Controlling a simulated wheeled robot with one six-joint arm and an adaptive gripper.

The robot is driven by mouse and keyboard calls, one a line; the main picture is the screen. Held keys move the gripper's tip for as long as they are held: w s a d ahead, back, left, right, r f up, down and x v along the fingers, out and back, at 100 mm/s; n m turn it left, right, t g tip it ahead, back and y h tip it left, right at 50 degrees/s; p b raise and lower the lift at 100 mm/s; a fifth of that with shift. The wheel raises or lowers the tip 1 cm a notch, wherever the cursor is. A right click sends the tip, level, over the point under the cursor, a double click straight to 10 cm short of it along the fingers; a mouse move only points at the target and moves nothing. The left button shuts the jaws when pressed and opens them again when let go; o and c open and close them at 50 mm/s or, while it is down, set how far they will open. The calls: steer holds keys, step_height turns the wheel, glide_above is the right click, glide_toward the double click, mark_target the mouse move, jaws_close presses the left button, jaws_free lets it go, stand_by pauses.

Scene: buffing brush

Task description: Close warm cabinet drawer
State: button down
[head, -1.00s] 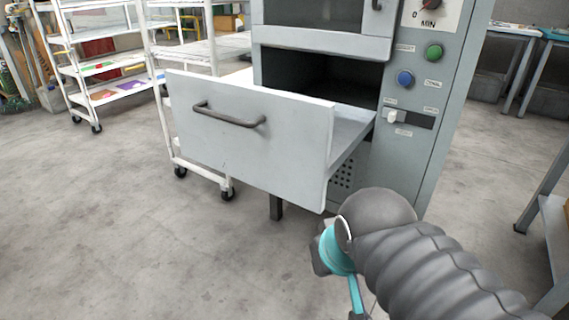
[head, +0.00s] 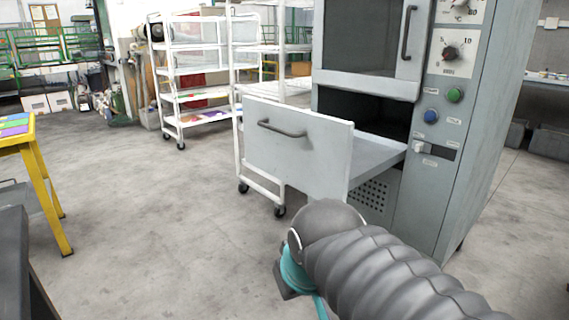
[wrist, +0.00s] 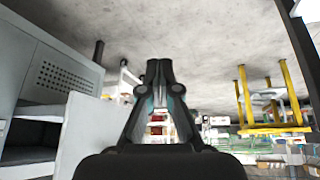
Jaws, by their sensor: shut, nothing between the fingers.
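The warm cabinet (head: 372,45) is a grey upright unit at the right of the head view. Its drawer (head: 325,150) is pulled well out, with a flat pale front and a dark bar handle (head: 281,128). The open drawer also shows at the left of the wrist view (wrist: 84,135). My gripper (wrist: 159,66) is shut and empty in the wrist view, to the right of the drawer and apart from it. In the head view my arm covers the lower right, and the fingertips cannot be made out.
White wheeled racks (head: 195,75) stand behind and left of the drawer. A yellow-legged table (head: 45,180) is at the left, with a dark edge (head: 22,260) near the lower left corner. The concrete floor (head: 150,215) in front of the drawer is clear.

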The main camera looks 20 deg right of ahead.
steer(key=w+d+r+n+h+b, duration=0.1)
steer(key=w+d+r, duration=0.35)
steer(key=w, duration=0.55)
steer(key=w+d+r+n+h, duration=0.1)
steer(key=w+d+r, duration=0.3)
steer(key=w, duration=0.6)
steer(key=w+d+r+h+b, duration=0.1)
steer(key=w+d+r+h, duration=0.15)
steer(key=w+r, duration=0.5)
steer(key=b, duration=0.2)
glide_toward(302, 164)
steer(key=shift+y, duration=0.45)
steer(key=x, duration=0.4)
steer(key=shift+s+a+f, duration=0.1)
steer(key=shift+f, duration=0.35)
steer(key=shift+w+d, duration=0.25)
steer(key=shift+d, duration=0.4)
